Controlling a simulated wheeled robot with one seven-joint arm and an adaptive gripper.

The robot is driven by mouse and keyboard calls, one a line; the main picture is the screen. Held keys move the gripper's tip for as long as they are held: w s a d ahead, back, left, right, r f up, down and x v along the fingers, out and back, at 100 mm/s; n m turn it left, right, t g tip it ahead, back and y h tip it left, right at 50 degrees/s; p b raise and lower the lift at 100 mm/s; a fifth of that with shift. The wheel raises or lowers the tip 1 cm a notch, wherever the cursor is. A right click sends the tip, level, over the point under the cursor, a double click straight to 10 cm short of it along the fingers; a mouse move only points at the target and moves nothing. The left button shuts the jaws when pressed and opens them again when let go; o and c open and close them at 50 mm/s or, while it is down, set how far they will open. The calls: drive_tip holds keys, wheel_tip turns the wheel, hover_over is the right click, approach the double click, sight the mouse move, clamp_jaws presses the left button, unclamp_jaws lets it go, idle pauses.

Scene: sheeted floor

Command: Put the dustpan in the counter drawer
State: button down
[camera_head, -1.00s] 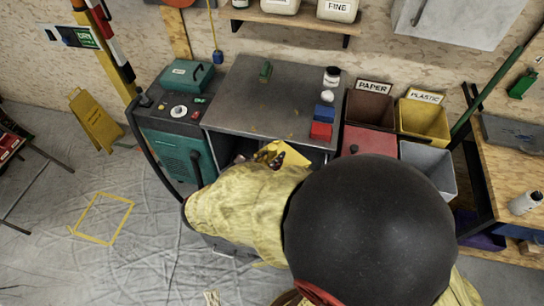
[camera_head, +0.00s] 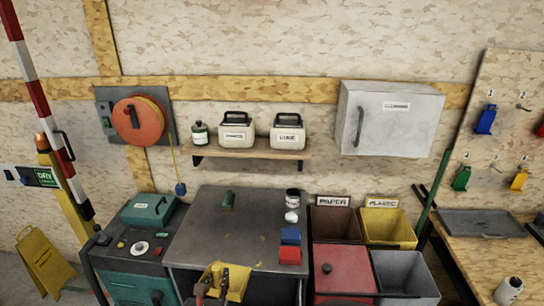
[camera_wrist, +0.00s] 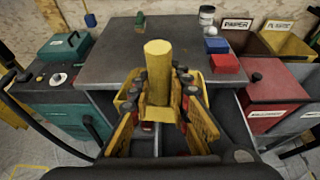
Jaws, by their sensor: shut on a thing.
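The yellow dustpan (camera_head: 236,284) is at the front edge of the grey counter (camera_head: 245,228), low in the head view. My gripper (camera_head: 224,282) is shut on it. In the wrist view the dustpan's thick yellow handle (camera_wrist: 158,62) stands up between the fingers of my gripper (camera_wrist: 160,88). Its pan is mostly hidden behind the fingers. Below the counter top, the grey counter drawer (camera_wrist: 232,122) appears pulled out, partly hidden by my gripper. I cannot tell whether the dustpan touches the drawer.
On the counter are a green object (camera_head: 228,200), a white jar (camera_head: 292,197), a blue block (camera_head: 290,236) and a red block (camera_head: 289,255). A teal machine (camera_head: 135,240) stands left. Bins, including a red one (camera_head: 344,272), stand right. The counter's middle is clear.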

drive_tip(key=y, duration=0.1)
hover_over(241, 278)
drive_tip(key=shift+f+n, duration=0.2)
drive_tip(key=shift+n, duration=0.2)
drive_tip(key=w+d+m+h, duration=0.1)
drive_tip(key=w+d+h, duration=0.1)
drive_tip(key=d, duration=1.2)
drive_tip(key=w+d+m+h, duration=0.2)
drive_tip(key=w+d, duration=0.3)
drive_tip(key=d, duration=0.9)
drive_tip(key=shift+d+r+m+g, duration=0.25)
drive_tip(key=shift+d+m+g, duration=0.05)
drive_tip(key=shift+d, duration=0.05)
drive_tip(key=shift+w, duration=0.15)
